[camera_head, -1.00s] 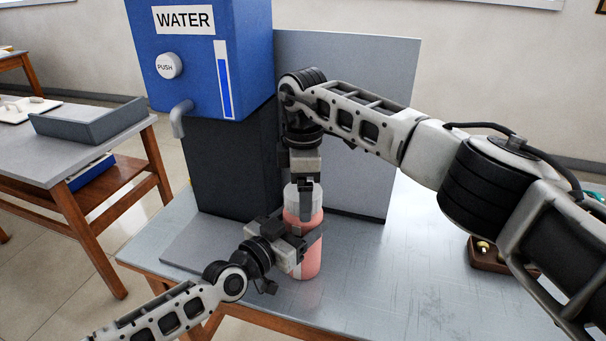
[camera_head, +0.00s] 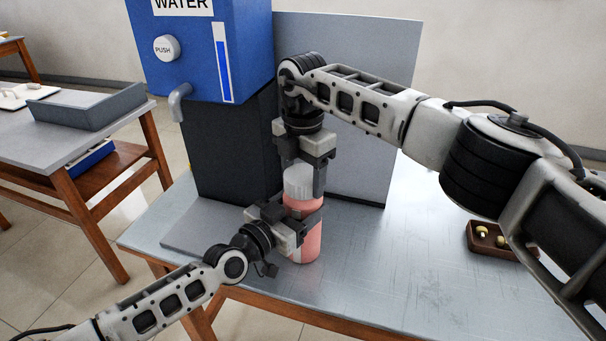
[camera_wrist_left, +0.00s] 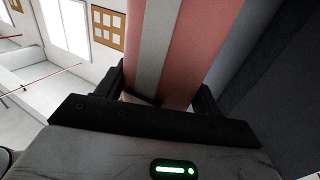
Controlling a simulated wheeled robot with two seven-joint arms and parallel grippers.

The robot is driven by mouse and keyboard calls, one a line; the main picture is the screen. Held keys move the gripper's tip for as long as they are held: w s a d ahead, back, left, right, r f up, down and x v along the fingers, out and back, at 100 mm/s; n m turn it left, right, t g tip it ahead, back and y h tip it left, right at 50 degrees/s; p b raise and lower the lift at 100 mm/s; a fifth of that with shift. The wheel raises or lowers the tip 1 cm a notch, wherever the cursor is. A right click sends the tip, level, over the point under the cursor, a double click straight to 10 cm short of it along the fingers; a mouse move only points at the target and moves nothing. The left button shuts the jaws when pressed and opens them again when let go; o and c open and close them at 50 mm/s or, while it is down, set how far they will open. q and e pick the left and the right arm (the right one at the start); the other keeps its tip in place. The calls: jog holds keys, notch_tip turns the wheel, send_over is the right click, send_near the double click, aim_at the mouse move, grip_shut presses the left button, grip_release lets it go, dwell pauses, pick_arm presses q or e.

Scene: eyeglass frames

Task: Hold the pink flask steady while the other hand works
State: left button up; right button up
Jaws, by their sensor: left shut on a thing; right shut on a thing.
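The pink flask (camera_head: 311,245) stands upright on the metal table in front of the water dispenser. Its ribbed whitish cap (camera_head: 298,182) is on top. In the left wrist view the flask (camera_wrist_left: 197,45), pink with a grey stripe, sits between the dark fingers (camera_wrist_left: 160,95). My right gripper (camera_head: 302,175) points down from above and is shut on the cap, with one dark finger visible on the cap's right side.
The blue water dispenser (camera_head: 200,60), with a push button (camera_head: 166,48) and spout (camera_head: 179,101), stands behind left. A grey panel (camera_head: 365,110) is behind the arms. A brown tray (camera_head: 486,240) with small items lies right. The table's front right (camera_head: 400,290) is clear.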

jog(key=n, duration=0.7)
jog(key=shift+n, duration=0.4)
jog(key=n, duration=0.4)
jog(key=shift+r+n, duration=0.1)
jog(key=shift+n, duration=0.3)
jog(key=n, duration=1.9)
jog(key=shift+n, duration=0.3)
jog(key=n, duration=0.3)
jog(key=shift+r, duration=0.25)
